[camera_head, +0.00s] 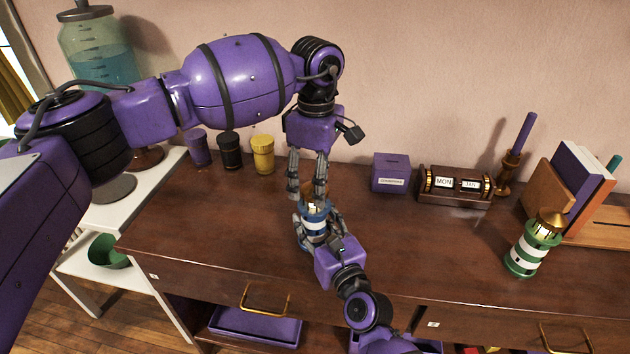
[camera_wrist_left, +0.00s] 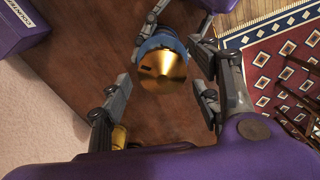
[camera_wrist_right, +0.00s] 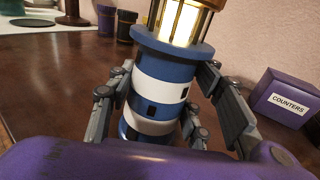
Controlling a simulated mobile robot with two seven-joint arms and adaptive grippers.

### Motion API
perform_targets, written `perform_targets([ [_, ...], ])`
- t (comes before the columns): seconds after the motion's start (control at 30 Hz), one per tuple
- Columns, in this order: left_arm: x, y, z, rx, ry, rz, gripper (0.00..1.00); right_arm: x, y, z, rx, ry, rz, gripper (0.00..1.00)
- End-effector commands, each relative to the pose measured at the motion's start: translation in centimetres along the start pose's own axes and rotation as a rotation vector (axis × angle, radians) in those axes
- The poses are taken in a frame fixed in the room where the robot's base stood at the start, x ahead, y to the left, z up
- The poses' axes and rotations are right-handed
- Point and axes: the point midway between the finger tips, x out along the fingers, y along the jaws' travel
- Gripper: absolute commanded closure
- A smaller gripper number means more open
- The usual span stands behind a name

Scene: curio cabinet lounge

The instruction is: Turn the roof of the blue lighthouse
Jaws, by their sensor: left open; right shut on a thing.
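The blue lighthouse (camera_head: 314,226) stands on the wooden cabinet top, with blue and white bands. The right wrist view shows its banded body (camera_wrist_right: 158,95) and lit lantern room. My right gripper (camera_head: 318,236) is shut around the body from the front. The lighthouse's gold cone roof (camera_wrist_left: 163,70) shows in the left wrist view. My left gripper (camera_head: 307,192) points down from above, open, with its fingers on either side of the roof and lantern level. In the left wrist view its fingertips (camera_wrist_left: 160,88) stand apart from the roof. In the head view the roof is mostly hidden.
A green lighthouse (camera_head: 530,250) with a gold roof stands at right. A purple counters box (camera_head: 391,173), a calendar (camera_head: 455,187) and a candlestick (camera_head: 510,170) line the back. Purple, black and yellow (camera_head: 263,155) cups stand at back left.

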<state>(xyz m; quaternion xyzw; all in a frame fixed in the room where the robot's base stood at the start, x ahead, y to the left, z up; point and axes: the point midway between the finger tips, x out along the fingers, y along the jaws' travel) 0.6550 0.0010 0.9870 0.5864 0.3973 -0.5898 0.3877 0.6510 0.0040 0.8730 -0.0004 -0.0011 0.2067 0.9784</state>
Motion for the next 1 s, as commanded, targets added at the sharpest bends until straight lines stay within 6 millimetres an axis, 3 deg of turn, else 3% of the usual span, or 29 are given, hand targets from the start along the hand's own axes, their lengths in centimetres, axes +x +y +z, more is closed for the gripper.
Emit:
perform_targets([
  [0.5, -9.8, 0.0, 0.0, -0.001, 0.0, 0.004, 0.43, -0.1, 0.0, -0.6, 0.002, 0.011, 0.0, 1.0],
  [0.7, -11.4, 0.0, 0.0, -0.001, 0.0, 0.003, 0.43, -0.1, 0.0, -0.6, 0.002, 0.011, 0.001, 1.0],
  [1.0, -11.5, -0.1, 0.0, 0.0, 0.0, 0.002, 0.43, -0.1, 0.0, -0.6, 0.003, 0.012, 0.001, 1.0],
])
